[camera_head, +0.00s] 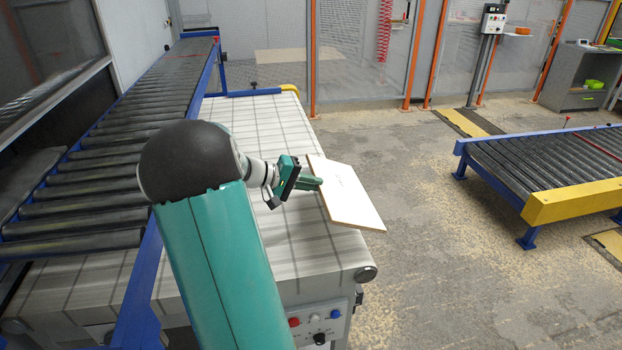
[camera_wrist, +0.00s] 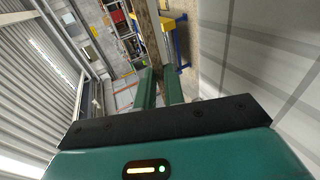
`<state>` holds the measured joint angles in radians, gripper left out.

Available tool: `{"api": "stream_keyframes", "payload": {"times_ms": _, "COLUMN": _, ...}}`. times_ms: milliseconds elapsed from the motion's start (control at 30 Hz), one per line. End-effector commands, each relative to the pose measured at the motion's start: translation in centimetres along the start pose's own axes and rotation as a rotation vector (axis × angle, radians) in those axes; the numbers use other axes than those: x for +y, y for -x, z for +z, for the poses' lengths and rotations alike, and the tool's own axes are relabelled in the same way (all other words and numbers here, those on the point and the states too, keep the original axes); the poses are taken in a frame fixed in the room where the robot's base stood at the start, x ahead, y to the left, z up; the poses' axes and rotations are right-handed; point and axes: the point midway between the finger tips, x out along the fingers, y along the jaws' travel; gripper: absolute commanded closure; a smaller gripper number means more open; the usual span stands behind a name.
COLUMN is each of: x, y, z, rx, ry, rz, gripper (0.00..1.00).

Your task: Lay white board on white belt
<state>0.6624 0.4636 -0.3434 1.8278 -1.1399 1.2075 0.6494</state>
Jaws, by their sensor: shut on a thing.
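The white board (camera_head: 347,193) is a thin flat panel with a light wooden edge. My gripper (camera_head: 316,183) is shut on its left edge in the head view. The board is held over the right edge of the white belt (camera_head: 318,237), with part of it past the belt's side; I cannot tell its exact height. In the wrist view the board shows edge-on as a narrow brown strip (camera_wrist: 149,30) between my gripper's green fingers (camera_wrist: 158,88). My arm hides part of the belt in the head view.
A roller conveyor (camera_head: 130,122) with blue rails runs along the belt's left side. Another roller conveyor (camera_head: 545,160) with a yellow end stands at the right. Open concrete floor lies between. Buttons (camera_head: 316,318) sit on the belt's front end, and mesh fencing stands behind.

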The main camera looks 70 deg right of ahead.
Motion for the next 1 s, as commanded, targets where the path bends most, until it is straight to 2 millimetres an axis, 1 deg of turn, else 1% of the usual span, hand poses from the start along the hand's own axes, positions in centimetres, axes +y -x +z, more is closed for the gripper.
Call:
{"api": "stream_keyframes", "payload": {"times_ms": 200, "x": -2.3, "y": -0.9, "z": 0.2, "rx": 0.000, "ry": 0.003, "rz": 0.001, "gripper": 1.00}}
{"api": "stream_keyframes", "payload": {"times_ms": 500, "x": -4.4, "y": -1.9, "z": 0.2, "rx": 0.000, "ry": 0.001, "rz": 0.002, "gripper": 1.00}}
{"api": "stream_keyframes", "payload": {"times_ms": 667, "x": -4.8, "y": -2.0, "z": 0.1, "rx": 0.001, "ry": 0.000, "rz": 0.001, "gripper": 1.00}}
{"api": "stream_keyframes", "payload": {"times_ms": 1000, "x": -4.8, "y": -2.1, "z": 0.0, "rx": 0.001, "ry": 0.000, "rz": 0.001, "gripper": 1.00}}
